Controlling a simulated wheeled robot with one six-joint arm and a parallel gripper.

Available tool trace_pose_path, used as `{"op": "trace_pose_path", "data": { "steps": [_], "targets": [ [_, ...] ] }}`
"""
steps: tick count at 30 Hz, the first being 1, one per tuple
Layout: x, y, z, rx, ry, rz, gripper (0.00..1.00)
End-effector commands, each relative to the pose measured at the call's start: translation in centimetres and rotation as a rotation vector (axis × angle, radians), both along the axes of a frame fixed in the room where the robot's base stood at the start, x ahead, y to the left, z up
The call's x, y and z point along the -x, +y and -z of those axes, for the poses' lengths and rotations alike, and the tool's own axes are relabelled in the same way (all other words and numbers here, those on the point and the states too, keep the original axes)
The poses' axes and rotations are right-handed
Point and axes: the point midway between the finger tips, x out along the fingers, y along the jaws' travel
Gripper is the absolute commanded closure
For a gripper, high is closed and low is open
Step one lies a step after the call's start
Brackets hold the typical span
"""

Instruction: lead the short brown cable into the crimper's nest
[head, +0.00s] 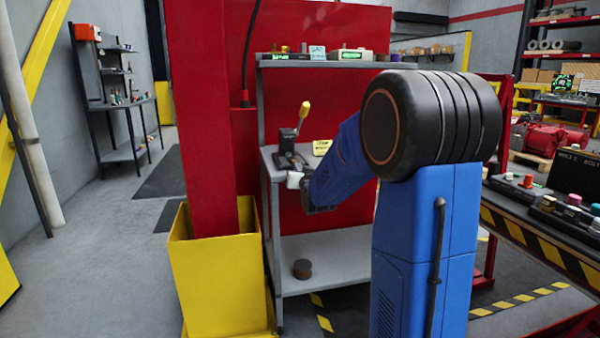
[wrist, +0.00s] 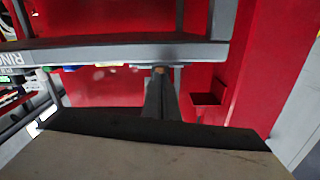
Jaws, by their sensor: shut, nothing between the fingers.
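In the head view my arm reaches to the bench just in front of the crimper, and the fingers are not clear there. I cannot make out the short brown cable.
An upper rack shelf (head: 290,62) holds small boxes. A red column (head: 207,120) in a yellow base (head: 222,270) stands left of the bench. Clear floor lies farther left.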

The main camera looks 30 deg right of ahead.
Motion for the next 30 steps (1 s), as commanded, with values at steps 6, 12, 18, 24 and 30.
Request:
{"op": "trace_pose_path", "data": {
  "steps": [6, 12, 18, 24, 30],
  "targets": [
    [-2.1, -0.6, 0.0, 0.0, 0.0, 0.0, 1.0],
    [-3.0, -0.8, 0.1, 0.0, 0.001, 0.0, 1.0],
    [-3.1, -0.9, 0.0, 0.0, 0.0, 0.0, 1.0],
    [-3.1, -0.9, 0.0, 0.0, 0.0, 0.0, 1.0],
    [-3.3, -0.9, 0.0, 0.0, 0.0, 0.0, 1.0]
  ]
}}
